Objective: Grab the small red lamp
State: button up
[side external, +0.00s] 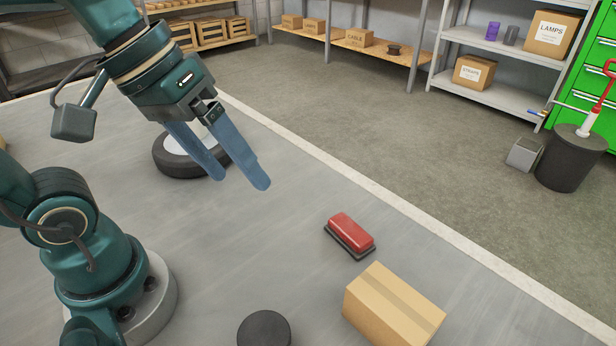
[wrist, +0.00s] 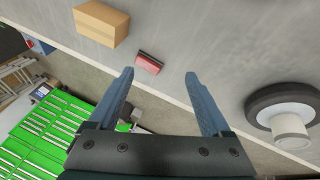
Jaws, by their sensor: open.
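The small red lamp (side external: 351,231) has a dark base and lies flat on the grey surface, left of and behind the cardboard box in the side view. In the wrist view the red lamp (wrist: 149,62) shows beyond the fingertips, between them and nearer the left finger. My gripper (side external: 242,182) is open and empty, raised above the surface, to the left of the lamp and apart from it. Both blue fingers also show spread wide in the wrist view (wrist: 160,75). Nothing hides the lamp in either view.
A cardboard box (side external: 394,306) stands close to the lamp. A black round object (side external: 264,329) is at the front edge. A wheel (side external: 180,160) lies behind my gripper. A pale strip (side external: 400,205) edges the surface. Shelves and a dark bin (side external: 568,165) stand beyond.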

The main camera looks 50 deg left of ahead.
jog(key=w+d+r+n+g+h, duration=0.1)
jog(key=w+d+n+g+h, duration=0.25)
jog(key=w, duration=0.25)
jog(key=n+g+h, duration=0.2)
jog(key=n+h, duration=0.4)
jog(key=n, duration=0.2)
send_over(349, 226)
jog(key=a, duration=0.3)
jog(key=shift+m, duration=0.25)
jog(key=f, duration=1)
jog(key=shift+w+d, duration=0.25)
jog(key=shift+w, duration=0.15)
jog(key=f, duration=0.2)
jog(key=a+f+n+h, duration=0.1)
jog(key=f, duration=0.2)
jog(key=f+n, duration=0.1)
jog(key=f, duration=0.1)
jog(key=shift+s+a+f+h, duration=0.15)
jog(key=shift+a+f+h, duration=0.1)
jog(key=shift+h, duration=0.1)
jog(key=shift+s+f+n, duration=0.1)
jog(key=shift+f+n, duration=0.15)
jog(key=shift+n, duration=0.05)
jog(key=shift+d+f, duration=0.2)
jog(key=shift+d, duration=0.05)
jog(key=shift+x, duration=2.2)
